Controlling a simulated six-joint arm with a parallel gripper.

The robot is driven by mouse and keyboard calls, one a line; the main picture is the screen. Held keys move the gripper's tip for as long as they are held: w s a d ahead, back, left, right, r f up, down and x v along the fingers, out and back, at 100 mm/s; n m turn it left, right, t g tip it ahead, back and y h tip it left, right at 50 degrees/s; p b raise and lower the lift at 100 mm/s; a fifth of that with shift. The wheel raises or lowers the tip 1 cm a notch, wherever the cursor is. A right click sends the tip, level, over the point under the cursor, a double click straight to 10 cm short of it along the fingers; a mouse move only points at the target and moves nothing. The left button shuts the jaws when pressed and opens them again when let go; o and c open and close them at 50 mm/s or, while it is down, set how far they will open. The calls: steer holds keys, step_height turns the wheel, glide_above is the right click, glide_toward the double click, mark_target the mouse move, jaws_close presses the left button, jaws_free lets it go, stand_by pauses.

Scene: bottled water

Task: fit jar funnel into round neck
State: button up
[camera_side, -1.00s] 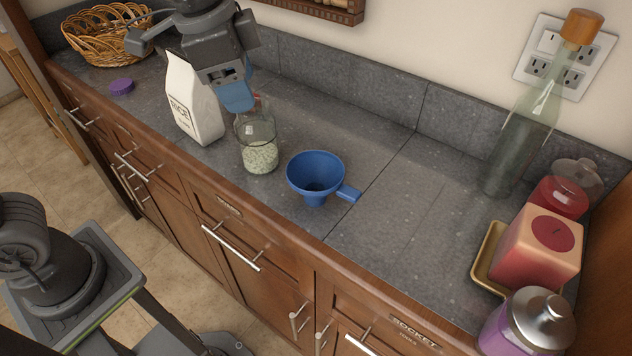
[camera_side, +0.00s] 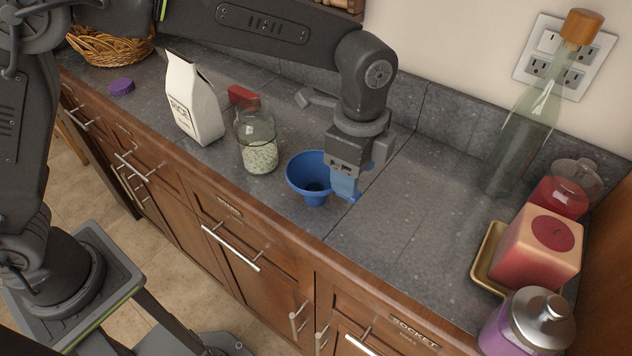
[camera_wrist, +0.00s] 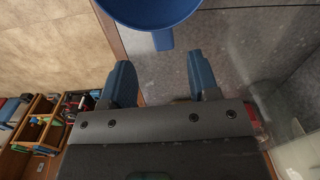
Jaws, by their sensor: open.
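The blue jar funnel (camera_side: 306,172) stands upright on the grey counter, wide mouth up. Its handle points right and is mostly hidden behind my gripper in the side view. In the wrist view the funnel (camera_wrist: 150,12) is at the top, its handle (camera_wrist: 163,40) pointing down between my fingers. My gripper (camera_side: 345,190) is open, with blue fingers beside the funnel's right rim at the handle. In the wrist view my gripper (camera_wrist: 163,78) has the handle tip just ahead of its fingertips. The glass jar (camera_side: 259,145), part filled with pale grains, stands left of the funnel with its round neck up.
A white rice bag (camera_side: 193,100) stands left of the jar, with a red object (camera_side: 243,96) behind the jar. A purple lid (camera_side: 121,87) lies farther left. The counter between is clear.

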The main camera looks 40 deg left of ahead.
steer(key=shift+w+a+f, duration=0.1)
steer(key=shift+a+f, duration=0.1)
steer(key=shift+f, duration=1.5)
steer(key=shift+w+a+f, duration=0.1)
steer(key=shift+a+f, duration=0.05)
steer(key=shift+f, duration=1.55)
steer(key=shift+c, duration=0.3)
jaws_close()
